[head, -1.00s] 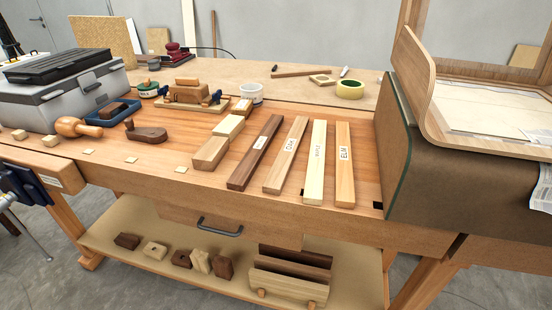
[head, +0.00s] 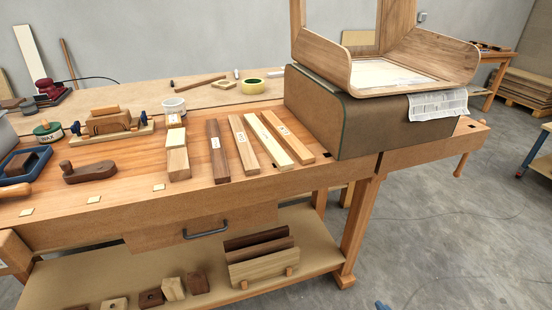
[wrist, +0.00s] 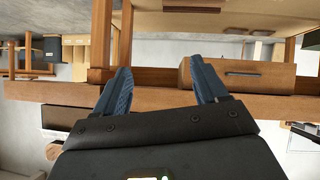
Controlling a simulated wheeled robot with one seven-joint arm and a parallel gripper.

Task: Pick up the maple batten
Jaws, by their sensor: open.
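The maple batten (head: 266,142) is the palest of the battens lying side by side on the bench (head: 120,205). In the head view it is third from the left, with a small label near its middle. The oak batten (head: 243,147) lies to its left and the elm batten (head: 288,138) to its right.
A dark batten (head: 218,152) and pale blocks (head: 177,163) lie to the left. A large brown box (head: 322,120) with a curved wooden piece (head: 440,62) on top stands close to the right. A drawer handle (head: 205,230) juts from the bench front. Open floor lies right.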

